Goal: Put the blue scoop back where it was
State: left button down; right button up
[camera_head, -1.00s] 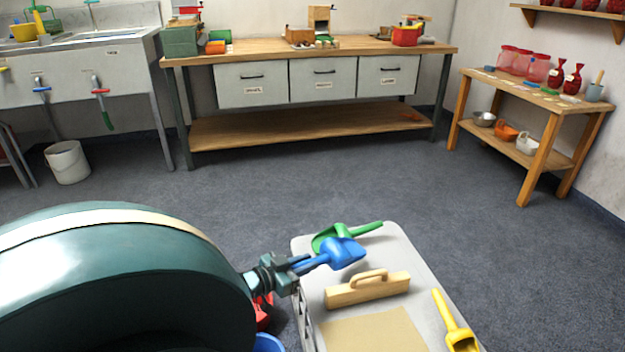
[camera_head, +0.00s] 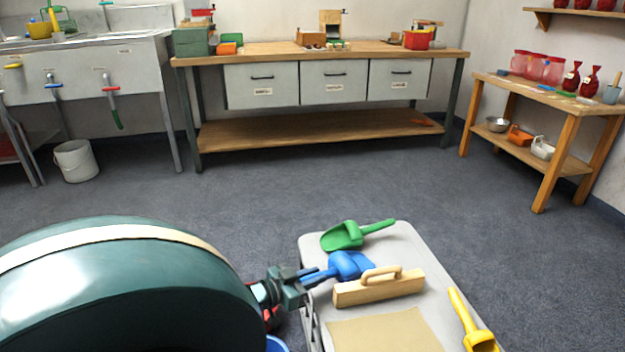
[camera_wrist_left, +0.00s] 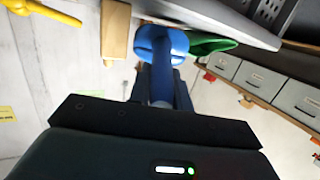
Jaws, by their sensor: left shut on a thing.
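The blue scoop (camera_head: 350,264) is at the left part of a light grey cart top (camera_head: 408,240), between a green scoop and a wooden block with a handle. My left gripper (camera_head: 304,280) is shut on the scoop's handle at the cart's left edge. In the left wrist view the blue scoop (camera_wrist_left: 161,42) extends forward from between the fingers (camera_wrist_left: 163,85), its handle partly hidden by them. I cannot tell whether the scoop touches the cart top. My right gripper is not in view.
On the cart, the green scoop (camera_head: 345,236) lies behind the blue one, the wooden handled block (camera_head: 378,290) in front, a yellow scoop (camera_head: 478,338) at the right, and a tan board (camera_head: 385,333) at the front. Open floor (camera_head: 290,185) separates the cart from the wooden workbench (camera_head: 320,135).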

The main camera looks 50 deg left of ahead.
pick_arm(q)
jog(key=shift+f, duration=0.45)
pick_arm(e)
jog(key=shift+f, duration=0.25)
pick_arm(q)
jog(key=c, duration=1.2)
grip_release()
jog(key=shift+s+r+p, duration=0.2)
jog(key=shift+s+p, duration=0.15)
jog(key=shift+s, duration=0.3)
jog(key=s+a+r+p, duration=0.1)
jog(key=s+p, duration=0.4)
jog(key=s, duration=0.6)
jog(key=shift+s+r, duration=0.35)
jog(key=shift+r, duration=0.05)
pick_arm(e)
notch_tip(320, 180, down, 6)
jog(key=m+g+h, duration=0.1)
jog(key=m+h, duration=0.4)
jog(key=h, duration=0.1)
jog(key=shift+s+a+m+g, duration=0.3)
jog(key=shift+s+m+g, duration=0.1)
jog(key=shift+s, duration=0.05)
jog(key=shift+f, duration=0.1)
